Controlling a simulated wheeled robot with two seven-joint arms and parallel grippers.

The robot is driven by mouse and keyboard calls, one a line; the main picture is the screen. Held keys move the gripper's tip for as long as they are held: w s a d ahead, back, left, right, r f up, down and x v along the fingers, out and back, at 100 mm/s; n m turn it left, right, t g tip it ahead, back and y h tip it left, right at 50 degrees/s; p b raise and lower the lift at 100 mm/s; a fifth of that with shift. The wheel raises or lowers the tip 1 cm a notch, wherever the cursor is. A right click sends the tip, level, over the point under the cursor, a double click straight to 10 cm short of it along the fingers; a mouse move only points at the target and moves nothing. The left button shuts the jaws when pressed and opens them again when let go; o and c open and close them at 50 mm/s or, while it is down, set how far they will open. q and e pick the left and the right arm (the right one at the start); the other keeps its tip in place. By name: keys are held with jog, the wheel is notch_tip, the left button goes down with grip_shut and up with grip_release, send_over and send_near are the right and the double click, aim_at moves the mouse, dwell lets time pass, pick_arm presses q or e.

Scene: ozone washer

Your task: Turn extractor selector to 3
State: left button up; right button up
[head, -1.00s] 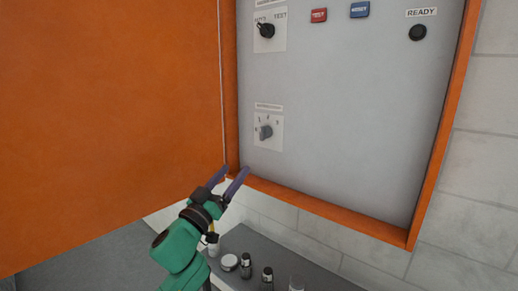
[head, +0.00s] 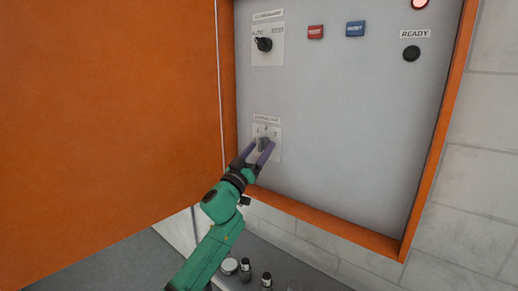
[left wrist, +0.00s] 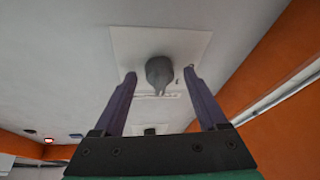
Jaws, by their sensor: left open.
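The extractor selector (head: 264,143) is a small grey knob on a white square plate with position marks, low on the left of the grey panel. My left gripper (head: 261,147) is open, with its two purple fingers reaching up to the plate on either side of the knob. In the left wrist view the knob (left wrist: 160,72) sits between the spread fingertips, with a visible gap on both sides. The fingers partly cover the plate in the head view, and I cannot tell which mark the knob points at. My right gripper is not in view.
A black selector (head: 264,44), a red button (head: 315,32), a blue button (head: 355,28) and a lit red lamp (head: 419,4) are higher on the panel. The open orange door (head: 110,120) fills the left. Small bottles (head: 266,279) stand on the counter below.

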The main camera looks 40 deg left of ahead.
pick_arm(q)
grip_shut()
jog(key=shift+f+m, duration=0.1)
jog(key=shift+m, duration=0.5)
jog(key=shift+m+h+b, duration=0.35)
jog(key=shift+m+h, duration=0.05)
jog(key=m+h, duration=0.2)
jog(key=m, duration=0.1)
jog(key=shift+a+b, duration=0.2)
jog(key=shift+b, duration=0.2)
jog(key=m+h, duration=0.2)
jog(key=m, duration=0.2)
jog(key=m+h+b, duration=0.1)
jog(key=m+h, duration=0.1)
jog(key=m, duration=0.2)
jog(key=shift+a, duration=0.2)
jog(key=shift+m+h, duration=0.3)
grip_release()
